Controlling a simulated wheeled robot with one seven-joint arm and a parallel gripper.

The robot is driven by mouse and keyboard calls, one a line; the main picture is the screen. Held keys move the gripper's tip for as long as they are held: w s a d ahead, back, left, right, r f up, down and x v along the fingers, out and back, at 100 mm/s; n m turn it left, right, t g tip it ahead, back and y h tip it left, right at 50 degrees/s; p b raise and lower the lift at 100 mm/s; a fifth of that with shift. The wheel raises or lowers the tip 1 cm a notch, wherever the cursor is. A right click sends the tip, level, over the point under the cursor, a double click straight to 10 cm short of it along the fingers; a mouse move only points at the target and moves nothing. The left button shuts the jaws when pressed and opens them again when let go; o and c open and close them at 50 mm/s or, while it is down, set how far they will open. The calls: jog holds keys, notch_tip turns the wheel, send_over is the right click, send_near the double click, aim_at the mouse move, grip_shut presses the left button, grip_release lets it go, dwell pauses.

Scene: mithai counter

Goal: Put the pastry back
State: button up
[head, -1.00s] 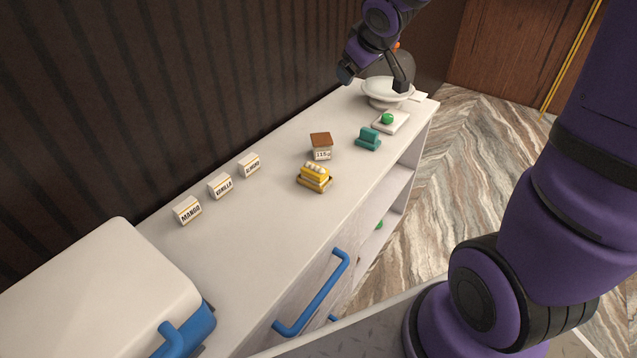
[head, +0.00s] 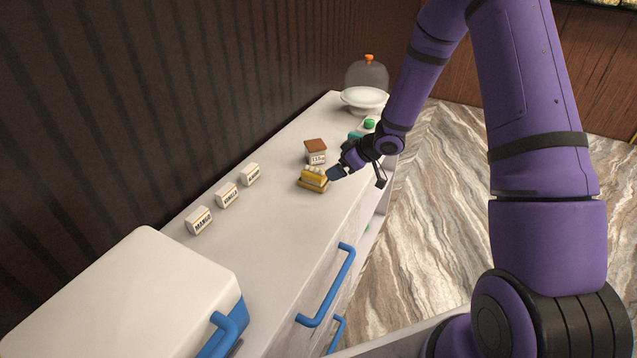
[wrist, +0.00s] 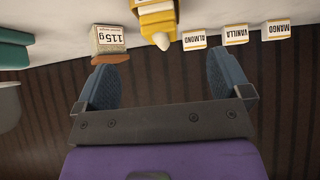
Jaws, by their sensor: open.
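In the head view my gripper (head: 356,172) is low over the counter, just right of the yellow block. I cannot tell whether a finger touches it. A white cake stand (head: 364,98) and a grey dome with an orange knob (head: 367,75) stand at the far end.
A brown-topped "115g" box (head: 316,153) stands behind the yellow block. Mango (head: 199,220), vanilla (head: 227,195) and almond (head: 250,175) boxes line the wall side. A teal item (head: 355,136) is partly hidden by my arm. A white-lidded cooler (head: 120,300) fills the near end.

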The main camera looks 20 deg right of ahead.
aim_at(319, 178)
jog(key=x, duration=1)
jog(key=shift+w+f, duration=0.1)
jog(key=shift+f, duration=0.45)
jog(key=shift+c, duration=0.4)
jog(key=c, duration=1)
jog(key=shift+r, duration=0.2)
